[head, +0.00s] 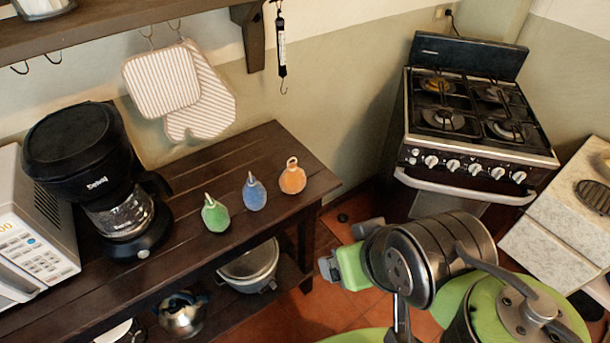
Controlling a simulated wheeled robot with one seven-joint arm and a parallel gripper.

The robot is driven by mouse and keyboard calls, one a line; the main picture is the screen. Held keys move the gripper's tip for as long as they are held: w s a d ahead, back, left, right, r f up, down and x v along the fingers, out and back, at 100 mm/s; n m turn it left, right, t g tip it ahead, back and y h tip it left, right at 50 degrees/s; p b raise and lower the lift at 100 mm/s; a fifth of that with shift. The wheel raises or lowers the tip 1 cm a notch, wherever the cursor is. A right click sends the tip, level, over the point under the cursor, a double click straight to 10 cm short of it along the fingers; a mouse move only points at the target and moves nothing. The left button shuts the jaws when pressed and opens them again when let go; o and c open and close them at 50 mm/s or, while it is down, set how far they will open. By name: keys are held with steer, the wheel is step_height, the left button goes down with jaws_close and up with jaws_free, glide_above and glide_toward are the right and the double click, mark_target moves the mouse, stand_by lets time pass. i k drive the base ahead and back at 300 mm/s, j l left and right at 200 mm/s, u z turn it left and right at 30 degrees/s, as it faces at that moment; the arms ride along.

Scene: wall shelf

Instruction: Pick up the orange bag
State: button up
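The orange bag (292,178) stands upright on the dark wooden table (170,255), near its right end. It is small and rounded, with a loop at its top. A blue bag (254,193) and a green bag (215,214) stand to its left in a slanting row, apart from each other. My gripper (345,252), with green and grey parts, is in front of the table's right end, to the lower right of the orange bag and clear of it. Its fingers are too small and turned away to show whether they are open.
A coffee maker (85,165) and a microwave (30,235) stand left on the table. A wall shelf (120,25) with hooks is above; striped potholders (162,82) hang there. A stove (460,120) stands at the back right. Pots sit on the table's lower shelf.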

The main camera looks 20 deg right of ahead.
mark_target(292, 180)
steer(key=i+u, duration=0.1)
steer(key=u, duration=0.3)
steer(key=i+u, duration=0.15)
steer(key=u, duration=0.25)
steer(key=l+u, duration=0.15)
steer(key=u, duration=0.2)
steer(key=i, duration=0.05)
